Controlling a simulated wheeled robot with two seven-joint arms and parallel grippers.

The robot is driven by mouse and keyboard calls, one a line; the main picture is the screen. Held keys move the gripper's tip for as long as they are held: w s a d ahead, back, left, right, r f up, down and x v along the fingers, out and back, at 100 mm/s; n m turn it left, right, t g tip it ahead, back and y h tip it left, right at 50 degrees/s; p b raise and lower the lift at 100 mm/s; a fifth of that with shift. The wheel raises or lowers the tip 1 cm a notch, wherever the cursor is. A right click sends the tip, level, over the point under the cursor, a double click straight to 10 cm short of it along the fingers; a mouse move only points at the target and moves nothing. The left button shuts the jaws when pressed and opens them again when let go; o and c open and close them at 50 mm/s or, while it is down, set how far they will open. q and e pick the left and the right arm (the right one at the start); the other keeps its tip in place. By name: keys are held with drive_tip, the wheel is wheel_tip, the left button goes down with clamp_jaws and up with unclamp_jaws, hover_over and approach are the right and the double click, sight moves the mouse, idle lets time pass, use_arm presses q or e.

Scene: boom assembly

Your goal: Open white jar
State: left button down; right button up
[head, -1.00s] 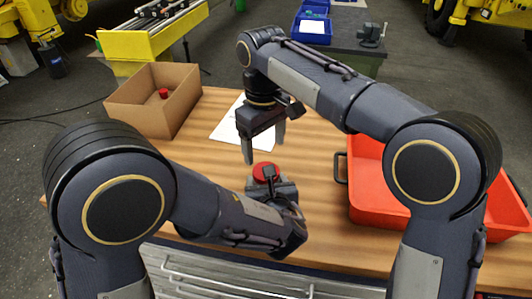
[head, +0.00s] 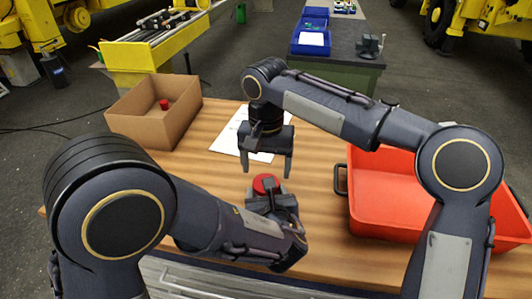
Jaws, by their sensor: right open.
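A round red lid (head: 265,184) faces up near the table's front edge. The jar body under it is hidden by my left gripper, so I cannot see its colour. My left gripper (head: 267,193) is low at the lid, its fingers on either side just below it; whether they are closed on the jar does not show. My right gripper (head: 267,173) is open and empty, pointing down, with its fingertips a little above and behind the lid in the picture.
An open cardboard box (head: 139,126) at the table's (head: 200,177) back left holds a red-topped item (head: 164,104). White paper (head: 226,137) lies behind my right gripper. A red-orange tray (head: 385,222) takes up the right side. Bare wood shows left of the lid.

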drive_tip(key=shift+f, duration=1.85)
